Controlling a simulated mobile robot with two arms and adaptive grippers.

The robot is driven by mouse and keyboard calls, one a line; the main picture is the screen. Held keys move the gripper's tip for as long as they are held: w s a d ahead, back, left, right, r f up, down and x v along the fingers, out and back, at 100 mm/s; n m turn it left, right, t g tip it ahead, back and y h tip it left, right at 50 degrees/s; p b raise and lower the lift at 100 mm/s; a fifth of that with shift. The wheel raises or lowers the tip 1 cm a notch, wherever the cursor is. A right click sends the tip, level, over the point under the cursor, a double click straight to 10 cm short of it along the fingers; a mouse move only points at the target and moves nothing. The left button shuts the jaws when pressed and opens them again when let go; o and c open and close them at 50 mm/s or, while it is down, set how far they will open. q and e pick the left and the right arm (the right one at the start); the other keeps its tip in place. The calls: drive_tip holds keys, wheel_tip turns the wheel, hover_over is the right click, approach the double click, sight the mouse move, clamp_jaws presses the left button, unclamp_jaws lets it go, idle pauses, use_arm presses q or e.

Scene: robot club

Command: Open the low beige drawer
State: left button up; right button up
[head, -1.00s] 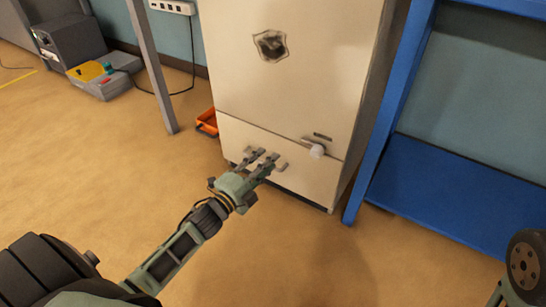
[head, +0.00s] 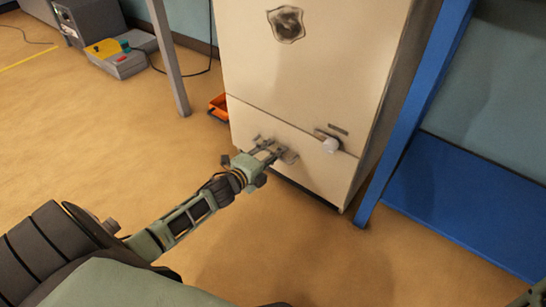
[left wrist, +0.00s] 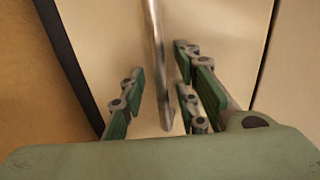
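The low beige drawer (head: 315,176) is the bottom front of a beige cabinet and looks closed. In the left wrist view its pale front (left wrist: 110,40) fills most of the picture. A metal bar handle (left wrist: 157,55) runs down that view between my fingers.
A blue rack (head: 408,120) stands to the right. An orange bin (head: 218,106) and a grey table leg (head: 170,60) are to the left. The floor in front is clear.

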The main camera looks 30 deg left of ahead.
use_arm(q)
drive_tip(key=shift+w, duration=0.1)
drive_tip(key=shift+c, duration=0.5)
clamp_jaws()
